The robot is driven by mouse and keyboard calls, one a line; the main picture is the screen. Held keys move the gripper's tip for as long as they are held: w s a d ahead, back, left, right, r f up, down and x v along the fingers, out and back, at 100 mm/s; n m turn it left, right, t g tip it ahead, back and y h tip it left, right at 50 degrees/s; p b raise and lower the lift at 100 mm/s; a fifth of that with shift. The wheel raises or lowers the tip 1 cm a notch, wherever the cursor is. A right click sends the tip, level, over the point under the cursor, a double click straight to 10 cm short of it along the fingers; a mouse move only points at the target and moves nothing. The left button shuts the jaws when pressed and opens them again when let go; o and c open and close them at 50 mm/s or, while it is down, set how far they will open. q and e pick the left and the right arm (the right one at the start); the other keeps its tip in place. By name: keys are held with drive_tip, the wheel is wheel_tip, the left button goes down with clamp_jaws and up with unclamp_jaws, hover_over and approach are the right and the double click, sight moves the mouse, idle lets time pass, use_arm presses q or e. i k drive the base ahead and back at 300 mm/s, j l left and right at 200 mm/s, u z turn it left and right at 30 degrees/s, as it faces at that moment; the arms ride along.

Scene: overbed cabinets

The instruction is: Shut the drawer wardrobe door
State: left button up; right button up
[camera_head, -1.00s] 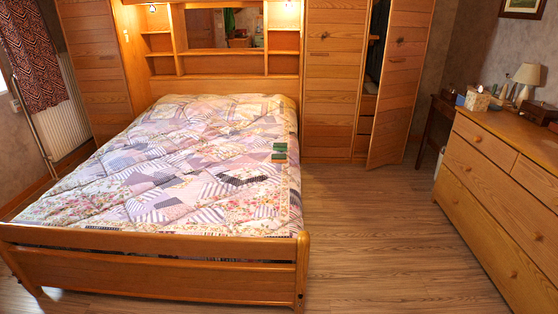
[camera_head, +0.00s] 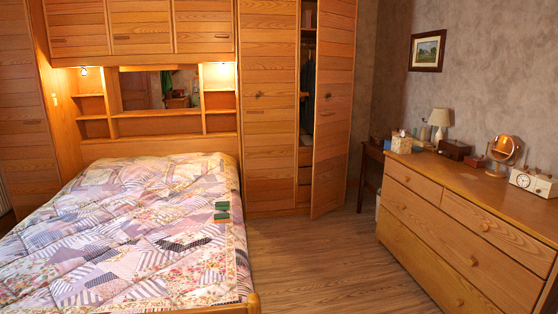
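The wardrobe's wooden door (camera_head: 333,110) stands partly open to the right of the bed, swung out toward me. A dark gap shows to its left, with the wardrobe's inside and some drawer fronts (camera_head: 304,176) low in it. The neighbouring wardrobe door (camera_head: 269,110) is closed. The open door is well ahead of me across the floor, and nothing touches it. Neither of my grippers shows in the head view.
A bed with a patchwork quilt (camera_head: 130,235) fills the left. A wooden dresser (camera_head: 455,225) stands on the right, with a lamp, mirror and clock on top. Bare wooden floor (camera_head: 315,265) lies between them, leading to the wardrobe. A small dark table (camera_head: 371,158) stands beyond the dresser.

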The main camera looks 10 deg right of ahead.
sight(337, 20)
drive_tip(key=i+l+z, duration=1.1)
drive_tip(key=i, duration=0.2)
drive_tip(key=i+u, duration=0.3)
drive_tip(key=i, duration=0.3)
drive_tip(key=i+l+u, duration=0.3)
drive_tip(key=i, duration=0.3)
drive_tip(key=i+u, duration=0.5)
drive_tip(key=i, duration=0.85)
